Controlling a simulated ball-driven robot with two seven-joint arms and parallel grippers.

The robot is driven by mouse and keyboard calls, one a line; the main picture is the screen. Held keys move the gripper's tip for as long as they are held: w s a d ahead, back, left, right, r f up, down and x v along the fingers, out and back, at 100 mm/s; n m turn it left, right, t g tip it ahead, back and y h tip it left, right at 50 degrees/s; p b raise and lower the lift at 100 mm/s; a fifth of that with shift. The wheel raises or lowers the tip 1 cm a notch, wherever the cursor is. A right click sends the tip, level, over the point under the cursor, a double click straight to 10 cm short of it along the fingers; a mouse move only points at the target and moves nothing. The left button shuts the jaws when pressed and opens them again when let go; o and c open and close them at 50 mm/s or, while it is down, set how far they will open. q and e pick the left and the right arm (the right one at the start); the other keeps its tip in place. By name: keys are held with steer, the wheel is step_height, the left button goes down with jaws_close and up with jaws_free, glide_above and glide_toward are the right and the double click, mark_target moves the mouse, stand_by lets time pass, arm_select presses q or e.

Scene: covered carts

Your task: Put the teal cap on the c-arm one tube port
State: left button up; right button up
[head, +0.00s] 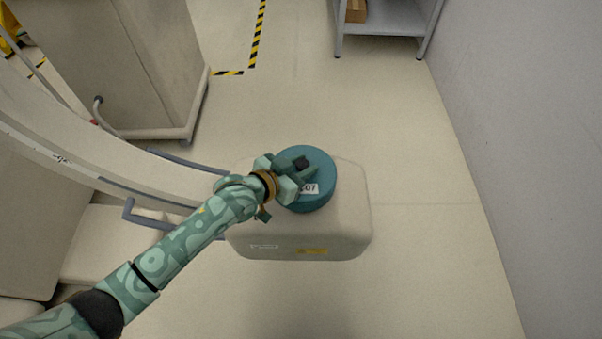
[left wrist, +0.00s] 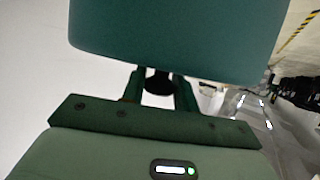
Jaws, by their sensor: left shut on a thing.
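The teal cap (head: 318,167) is a round, flat-topped piece with a white label on its side. In the head view it is over the top of the beige tube housing (head: 345,225) of the C-arm. My left gripper (head: 303,165) is shut on a dark knob on top of the cap. In the left wrist view the cap (left wrist: 180,35) fills the top, with the fingers of my left gripper (left wrist: 158,85) around the dark knob. The port is hidden under the cap, and I cannot tell whether the cap touches the housing. My right gripper is not in view.
The curved C-arm (head: 80,155) with blue-grey handles runs in from the left. A beige covered cart (head: 130,65) stands at the upper left. A grey metal shelf (head: 385,20) is at the top right, beside a plain wall (head: 530,120). The floor right of the housing is clear.

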arm_select(q)
steer(key=shift+w+f, duration=0.2)
steer(key=shift+f, duration=0.05)
steer(key=f+b, duration=0.3)
steer(key=f, duration=0.1)
steer(key=shift+w, duration=0.25)
steer(key=shift+a+r, duration=0.1)
steer(key=shift+r, duration=0.2)
steer(key=shift+f, duration=0.15)
steer(key=o, duration=1)
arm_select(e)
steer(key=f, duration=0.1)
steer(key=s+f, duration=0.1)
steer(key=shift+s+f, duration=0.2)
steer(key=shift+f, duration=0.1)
